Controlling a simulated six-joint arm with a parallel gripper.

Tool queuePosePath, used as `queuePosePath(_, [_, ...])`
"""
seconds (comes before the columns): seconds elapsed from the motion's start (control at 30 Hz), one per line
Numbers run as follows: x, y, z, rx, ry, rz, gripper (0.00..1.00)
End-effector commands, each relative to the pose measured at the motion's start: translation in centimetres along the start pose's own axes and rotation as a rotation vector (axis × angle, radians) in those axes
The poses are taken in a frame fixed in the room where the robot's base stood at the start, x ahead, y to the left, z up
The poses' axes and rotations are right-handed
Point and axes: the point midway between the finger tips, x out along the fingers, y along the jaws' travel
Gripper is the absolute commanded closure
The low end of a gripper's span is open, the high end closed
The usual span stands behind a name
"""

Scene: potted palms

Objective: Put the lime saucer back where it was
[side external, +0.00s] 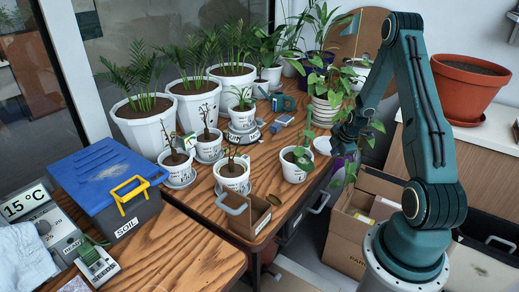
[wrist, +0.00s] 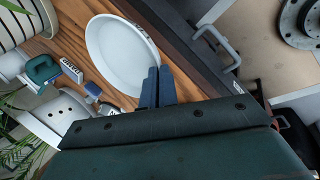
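A white round saucer (wrist: 115,52) fills the upper middle of the wrist view; no name can be read on it. In the side view the saucer (side external: 322,146) shows by the right edge of the wooden table (side external: 274,178). My gripper (wrist: 158,75) has its two blue fingers close together across the saucer's right rim, one inside and one outside, and looks shut on it. In the side view my gripper (side external: 338,139) is at the saucer's right side, partly behind leaves. I cannot tell whether the saucer touches the table.
Small potted plants on saucers stand nearby, one pot (side external: 294,165) just left of my gripper. A trailing plant's white pot (side external: 324,108) is behind. A wooden caddy (side external: 250,217) stands at the front. A cardboard box (side external: 358,225) is below the table edge.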

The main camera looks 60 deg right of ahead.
Motion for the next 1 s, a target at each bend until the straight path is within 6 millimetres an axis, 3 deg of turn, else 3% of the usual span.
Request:
queuePosePath(0.37, [0.8, -0.3, 0.0, 0.000, 0.000, 0.001, 1.00])
queuePosePath(0.73, [3.9, -1.9, 0.0, 0.000, 0.000, 0.000, 1.00])
queuePosePath(1.0, [4.4, -2.1, 0.0, -0.001, 0.000, 0.002, 1.00])
